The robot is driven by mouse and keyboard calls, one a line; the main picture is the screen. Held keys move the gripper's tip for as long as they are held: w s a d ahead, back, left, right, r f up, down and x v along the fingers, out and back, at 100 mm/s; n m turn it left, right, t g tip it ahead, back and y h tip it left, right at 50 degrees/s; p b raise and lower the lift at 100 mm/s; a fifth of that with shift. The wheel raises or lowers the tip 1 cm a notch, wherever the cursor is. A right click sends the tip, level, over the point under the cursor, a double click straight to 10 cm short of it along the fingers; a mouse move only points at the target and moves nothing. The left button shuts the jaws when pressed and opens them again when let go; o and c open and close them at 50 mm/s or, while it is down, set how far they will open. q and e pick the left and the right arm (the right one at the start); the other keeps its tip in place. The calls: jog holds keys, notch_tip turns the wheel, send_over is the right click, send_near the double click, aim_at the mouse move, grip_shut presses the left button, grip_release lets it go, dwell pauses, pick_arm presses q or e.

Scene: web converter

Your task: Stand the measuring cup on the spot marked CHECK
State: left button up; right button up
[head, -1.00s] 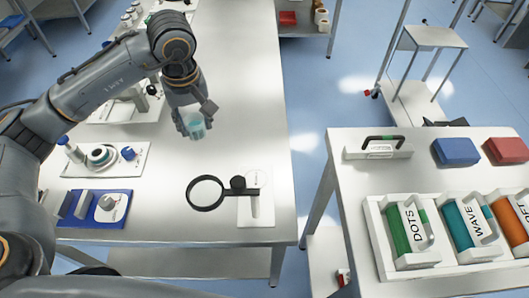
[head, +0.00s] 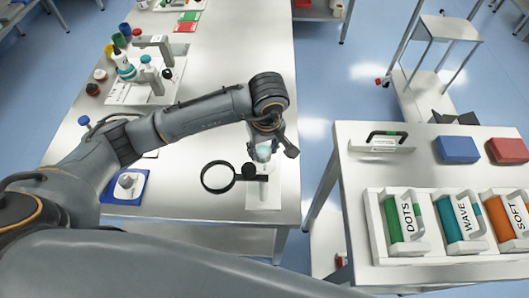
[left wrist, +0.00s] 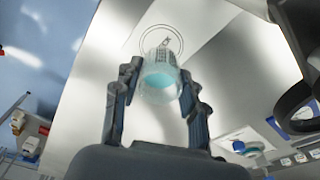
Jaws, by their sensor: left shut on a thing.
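The clear measuring cup with pale teal contents (head: 263,153) is between the fingers of my left gripper (head: 266,148), which is shut on it. In the left wrist view the cup (left wrist: 158,82) shows between both fingers (left wrist: 157,88). A white card (head: 263,198) lies at the near right corner of the long table. A printed ring with small lettering, too small to read surely, shows on it in the left wrist view, the marked spot (left wrist: 161,42). The cup overlaps the ring's near part in that view; I cannot tell whether it touches the card. My right gripper is out of view.
A black magnifier ring (head: 217,177) stands just left of the card, its arm reaching over it. A blue tray (head: 125,187) lies left on the table. A side table with a white rack (head: 378,245) of coloured rollers stands right, across a gap.

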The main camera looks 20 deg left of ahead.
aim_at(265, 155)
pick_arm(q)
jog(key=shift+s+d+f+p, duration=0.15)
jog(key=shift+f+p, duration=0.45)
jog(key=shift+f, duration=1.25)
jog(key=o, duration=1.1)
jog(key=shift+o, duration=0.2)
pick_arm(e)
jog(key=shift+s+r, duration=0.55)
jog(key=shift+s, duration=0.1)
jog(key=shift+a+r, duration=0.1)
pick_arm(q)
jog(key=shift+r, duration=0.35)
notch_tip(265, 155, up, 12)
jog(key=b, duration=0.2)
jog(key=shift+s+d+f+b, duration=0.2)
jog(key=shift+s+d+b, duration=0.1)
jog(key=shift+s+d, duration=0.15)
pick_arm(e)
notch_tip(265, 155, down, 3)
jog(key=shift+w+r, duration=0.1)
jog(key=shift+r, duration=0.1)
